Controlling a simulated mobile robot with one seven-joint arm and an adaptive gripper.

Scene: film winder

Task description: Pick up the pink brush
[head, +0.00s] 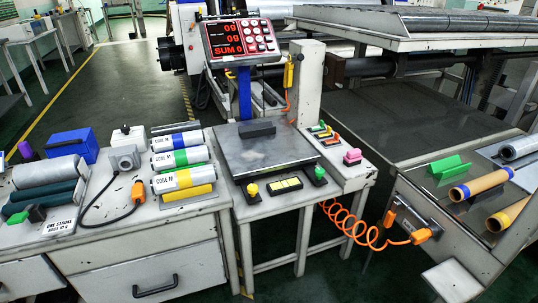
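My gripper is not in view.
A weighing plate (240,158) with a dark block (257,130) lies left of the pink thing. Yellow (252,190) and green (320,173) knobs stand in front. A coiled orange cable (345,222) hangs below. Labelled rolls (180,160) lie at left.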

